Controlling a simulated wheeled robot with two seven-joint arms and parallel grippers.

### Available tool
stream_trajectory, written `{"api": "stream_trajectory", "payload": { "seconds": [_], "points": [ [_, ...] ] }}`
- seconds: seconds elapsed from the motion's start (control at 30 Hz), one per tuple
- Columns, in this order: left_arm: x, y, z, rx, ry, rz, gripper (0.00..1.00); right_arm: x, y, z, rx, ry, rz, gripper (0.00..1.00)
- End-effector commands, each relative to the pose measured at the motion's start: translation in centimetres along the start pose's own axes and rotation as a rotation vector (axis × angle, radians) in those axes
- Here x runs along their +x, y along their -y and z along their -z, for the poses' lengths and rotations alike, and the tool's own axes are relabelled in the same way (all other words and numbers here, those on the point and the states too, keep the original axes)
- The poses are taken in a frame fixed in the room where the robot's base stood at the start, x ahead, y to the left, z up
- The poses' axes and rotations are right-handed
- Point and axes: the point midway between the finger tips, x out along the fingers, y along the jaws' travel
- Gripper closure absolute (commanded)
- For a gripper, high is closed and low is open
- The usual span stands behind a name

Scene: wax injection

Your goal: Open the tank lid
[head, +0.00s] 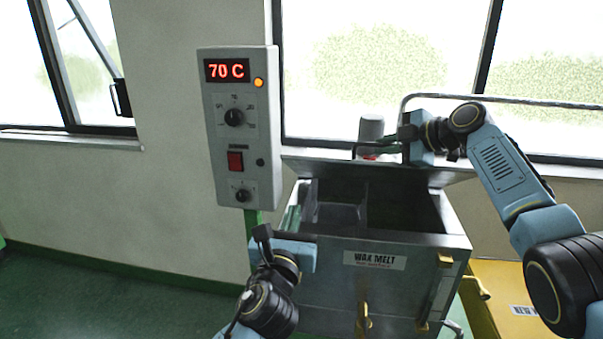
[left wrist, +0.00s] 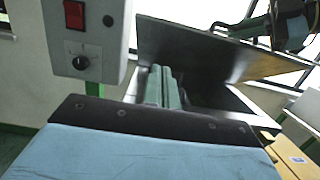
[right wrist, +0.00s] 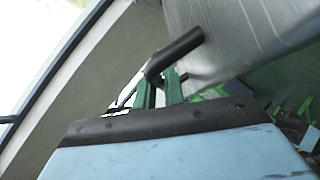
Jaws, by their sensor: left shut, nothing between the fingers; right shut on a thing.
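The grey tank (head: 320,285), labelled WAX MELT, stands in the middle of the head view with its dark inside showing. Its lid (head: 440,174) is raised at the back edge. The lid also shows tilted up in the left wrist view (left wrist: 190,48) and as a grey surface in the right wrist view (right wrist: 240,35). My right gripper (head: 378,146) is at the lid's top edge, shut on the dark lid handle (right wrist: 178,52). My left gripper (head: 292,217) is shut and empty beside the tank's left rim; its green fingers show in the left wrist view (left wrist: 163,86).
A control box (head: 240,125) reading 70 C stands on a green post left of the tank. A yellow unit (head: 492,290) is at the right of the tank. A wall with windows is close behind. Green floor at the left is clear.

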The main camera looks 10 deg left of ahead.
Motion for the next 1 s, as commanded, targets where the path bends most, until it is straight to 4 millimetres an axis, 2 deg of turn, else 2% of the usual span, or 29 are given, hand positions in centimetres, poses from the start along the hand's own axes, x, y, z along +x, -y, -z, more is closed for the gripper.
{"api": "stream_trajectory", "payload": {
  "seconds": [0.2, 0.4, 0.5, 0.7, 1.0],
  "points": [
    [4.7, 0.0, -0.1, -0.003, 0.0, -0.002, 1.0, 0.0, -0.1, 0.1, -0.001, 0.0, -0.002, 1.0],
    [8.3, 0.0, 0.0, -0.004, -0.002, -0.001, 1.0, 0.0, -0.1, 0.1, -0.001, 0.0, -0.003, 1.0],
    [9.4, 0.0, -1.3, -0.005, 0.001, 0.0, 1.0, 0.0, -0.1, 0.1, -0.001, 0.0, -0.003, 1.0],
    [10.7, -0.1, -2.5, -0.004, -0.001, -0.001, 1.0, 0.0, -0.1, 0.1, -0.001, 0.0, -0.003, 1.0],
    [10.9, -0.1, -2.7, -0.004, -0.003, 0.0, 1.0, 0.0, -0.1, 0.1, -0.001, 0.0, -0.003, 1.0]
  ]
}}
